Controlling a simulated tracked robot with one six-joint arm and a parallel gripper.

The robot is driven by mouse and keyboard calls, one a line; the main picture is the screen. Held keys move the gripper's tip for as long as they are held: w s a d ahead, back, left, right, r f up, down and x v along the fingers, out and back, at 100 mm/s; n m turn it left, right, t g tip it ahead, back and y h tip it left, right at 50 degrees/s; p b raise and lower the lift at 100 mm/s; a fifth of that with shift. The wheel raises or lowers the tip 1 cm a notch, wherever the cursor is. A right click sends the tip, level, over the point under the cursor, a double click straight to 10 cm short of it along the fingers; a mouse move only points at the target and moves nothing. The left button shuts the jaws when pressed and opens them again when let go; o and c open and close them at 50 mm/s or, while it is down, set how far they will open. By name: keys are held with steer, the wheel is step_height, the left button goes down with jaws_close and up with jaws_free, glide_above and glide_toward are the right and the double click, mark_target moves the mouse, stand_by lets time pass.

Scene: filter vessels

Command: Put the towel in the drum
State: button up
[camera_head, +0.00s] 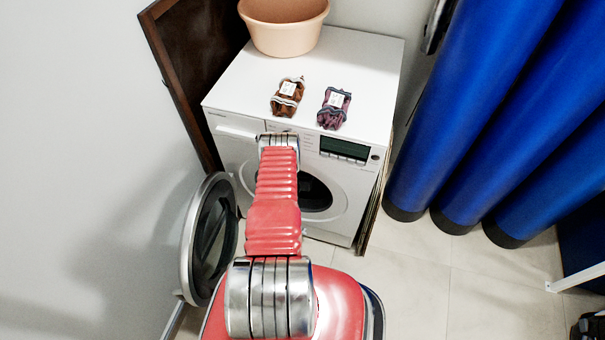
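The washing machine (357,75) stands ahead with its round door (210,240) swung open to the left. The dark drum opening (317,194) shows in its front, and my arm covers its left part. Two small bundles lie on the machine's white top near the front edge: a brown one (287,96) and a purple one (334,108), each with a pale label. I cannot tell whether either is the towel. My red arm reaches forward to the machine's front, ending in view at a silver joint below the brown bundle. My gripper is not visible.
A peach basin (283,27) stands at the back of the machine's top. A dark brown panel (188,75) is behind it at left. Large blue cylinders (480,110) fill the right side.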

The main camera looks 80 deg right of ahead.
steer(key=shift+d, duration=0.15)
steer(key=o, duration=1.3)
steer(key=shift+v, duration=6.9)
